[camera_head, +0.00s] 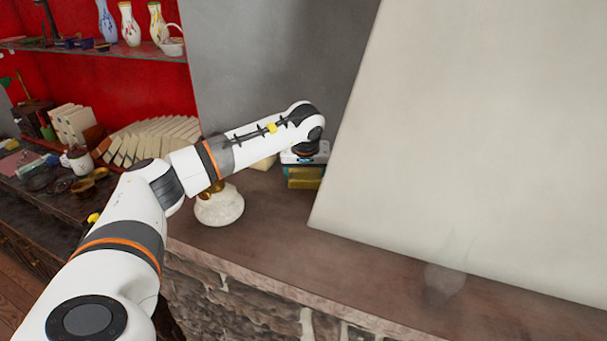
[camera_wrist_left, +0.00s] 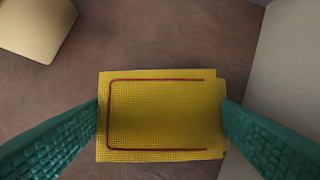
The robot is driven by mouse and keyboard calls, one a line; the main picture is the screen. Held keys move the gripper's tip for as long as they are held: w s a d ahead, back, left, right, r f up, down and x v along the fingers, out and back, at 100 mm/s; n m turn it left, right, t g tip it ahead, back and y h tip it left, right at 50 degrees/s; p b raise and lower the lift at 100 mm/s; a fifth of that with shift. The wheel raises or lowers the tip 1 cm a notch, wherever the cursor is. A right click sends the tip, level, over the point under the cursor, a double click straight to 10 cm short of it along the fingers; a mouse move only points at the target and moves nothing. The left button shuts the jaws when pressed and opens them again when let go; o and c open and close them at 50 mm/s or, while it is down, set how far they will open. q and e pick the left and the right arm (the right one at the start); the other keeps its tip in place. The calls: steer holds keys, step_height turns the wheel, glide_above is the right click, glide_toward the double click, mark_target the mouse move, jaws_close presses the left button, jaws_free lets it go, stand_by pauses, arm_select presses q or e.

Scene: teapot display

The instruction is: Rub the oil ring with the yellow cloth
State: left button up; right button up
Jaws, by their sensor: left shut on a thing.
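The yellow cloth (camera_wrist_left: 165,115), a folded rectangular pad with a dark red line, is between the teal fingers of my left gripper (camera_wrist_left: 161,108). The fingers are shut on its two sides. In the head view the cloth (camera_head: 304,183) shows under my left wrist, low at the brown countertop, near the pale panel; the left gripper (camera_head: 305,172) is partly hidden by the wrist. I cannot tell whether the cloth touches the surface. I make out no oil ring in either view; it may be hidden under the cloth. My right gripper is not in view.
A white round pot (camera_head: 219,206) stands below my left forearm. A large pale panel (camera_head: 470,130) leans right of the gripper. A faint translucent shape (camera_head: 445,278) stands on the countertop (camera_head: 350,265). A pale block (camera_wrist_left: 40,25) lies near the cloth. Shelves with vases are at left.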

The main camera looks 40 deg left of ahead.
arm_select(q)
step_height(320, 180, up, 4)
steer(key=p, duration=0.3)
steer(key=shift+r+p, duration=0.25)
steer(key=shift+p, duration=0.05)
steer(key=shift+r, duration=0.8)
steer(key=shift+r, duration=0.1)
step_height(320, 180, up, 3)
steer(key=shift+f, duration=0.1)
steer(key=shift+s+f, duration=0.1)
